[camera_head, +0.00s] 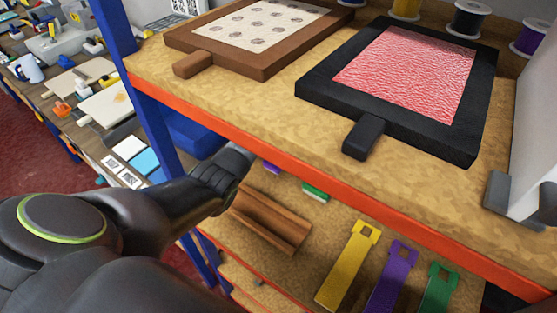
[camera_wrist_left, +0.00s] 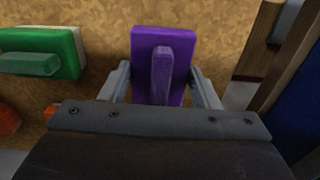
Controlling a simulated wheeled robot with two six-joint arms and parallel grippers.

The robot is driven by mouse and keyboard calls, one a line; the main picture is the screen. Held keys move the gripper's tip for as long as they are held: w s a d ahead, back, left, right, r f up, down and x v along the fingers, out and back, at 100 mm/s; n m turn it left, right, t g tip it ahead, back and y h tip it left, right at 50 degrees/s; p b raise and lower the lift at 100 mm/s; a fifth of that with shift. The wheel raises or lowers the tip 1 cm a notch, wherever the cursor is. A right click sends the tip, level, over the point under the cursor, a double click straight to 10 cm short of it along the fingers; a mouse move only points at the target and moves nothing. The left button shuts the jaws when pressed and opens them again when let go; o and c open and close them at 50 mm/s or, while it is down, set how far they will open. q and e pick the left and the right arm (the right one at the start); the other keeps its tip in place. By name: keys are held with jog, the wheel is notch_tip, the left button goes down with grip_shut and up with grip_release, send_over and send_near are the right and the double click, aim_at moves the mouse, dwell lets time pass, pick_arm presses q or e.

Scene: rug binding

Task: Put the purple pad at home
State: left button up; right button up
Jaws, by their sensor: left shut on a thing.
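The purple pad (camera_wrist_left: 143,42), a block with a raised purple grip bar, stands between the fingers of my left gripper (camera_wrist_left: 160,74) in the left wrist view. The gripper is shut on it. In the head view a small part of the purple pad (camera_head: 271,168) shows just below the upper shelf's orange front edge. My left arm reaches in there from the left, and its fingertips are mostly hidden. I cannot tell whether the pad touches the lower shelf. My right gripper is not in view.
A green and white pad (camera_wrist_left: 42,54) sits left of the purple one in the wrist view. A brown wooden holder (camera_head: 270,218) and yellow (camera_head: 347,265), purple (camera_head: 391,275) and green (camera_head: 438,288) strips lie on the lower shelf. The upper shelf's orange edge (camera_head: 330,180) overhangs it.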

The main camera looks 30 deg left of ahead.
aim_at(278, 161)
pick_arm(q)
jog(key=shift+f, duration=1.6)
jog(key=o, duration=0.9)
jog(key=shift+s, duration=0.1)
jog(key=shift+r, duration=0.15)
notch_tip(278, 161, up, 12)
jog(key=shift+f+b, duration=0.1)
jog(key=shift+b, duration=0.85)
